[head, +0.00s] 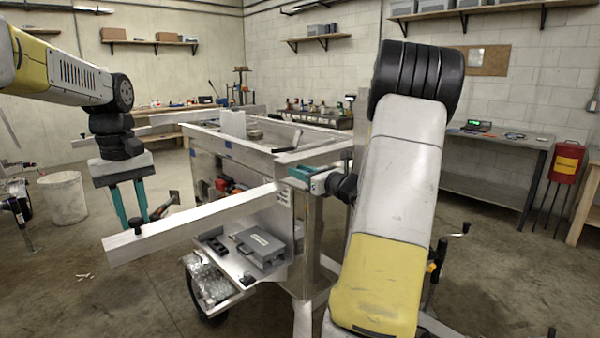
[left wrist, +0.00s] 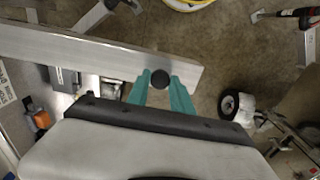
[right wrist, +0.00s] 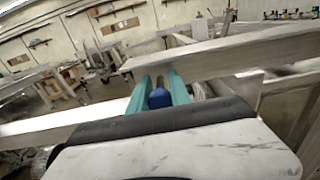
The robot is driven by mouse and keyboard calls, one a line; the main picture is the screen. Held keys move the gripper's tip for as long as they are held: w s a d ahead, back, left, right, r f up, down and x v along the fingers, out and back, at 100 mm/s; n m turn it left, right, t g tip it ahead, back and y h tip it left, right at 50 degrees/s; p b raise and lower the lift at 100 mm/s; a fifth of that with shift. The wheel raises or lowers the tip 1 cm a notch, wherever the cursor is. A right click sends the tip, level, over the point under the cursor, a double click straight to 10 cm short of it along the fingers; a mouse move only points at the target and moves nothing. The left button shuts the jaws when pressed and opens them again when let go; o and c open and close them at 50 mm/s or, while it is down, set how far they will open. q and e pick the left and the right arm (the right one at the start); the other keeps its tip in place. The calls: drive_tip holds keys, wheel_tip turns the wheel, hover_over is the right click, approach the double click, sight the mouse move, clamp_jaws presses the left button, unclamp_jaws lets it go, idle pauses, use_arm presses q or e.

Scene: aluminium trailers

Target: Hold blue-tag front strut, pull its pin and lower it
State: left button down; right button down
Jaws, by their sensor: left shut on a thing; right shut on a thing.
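The front strut (head: 200,222) is a long aluminium beam that juts out about level from the trailer's near corner toward the lower left. A black knob (head: 137,225) stands near its free end. My left gripper (head: 136,210) is shut on this knob; the left wrist view shows the teal fingers on both sides of the knob (left wrist: 160,79). My right gripper (head: 302,172) is at the trailer corner by the strut's inner end. In the right wrist view its teal fingers are shut on a blue pin head (right wrist: 160,97).
The trailer frame (head: 310,155) stands behind the strut. A lower shelf (head: 228,262) carries a grey case (head: 262,250). A white bucket (head: 63,198) is on the floor at left. A bench (head: 490,150) and a red bin (head: 567,163) stand at right.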

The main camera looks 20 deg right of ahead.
sight(309, 171)
idle(0.6)
drive_tip(key=v, duration=0.3)
drive_tip(key=shift+s+d, duration=0.1)
drive_tip(key=shift+s, duration=0.05)
use_arm(q)
drive_tip(key=shift+w, duration=0.15)
use_arm(e)
drive_tip(key=c, duration=1.6)
unclamp_jaws()
drive_tip(key=o, duration=0.4)
drive_tip(key=shift+s, duration=0.1)
drive_tip(key=v, duration=1.2)
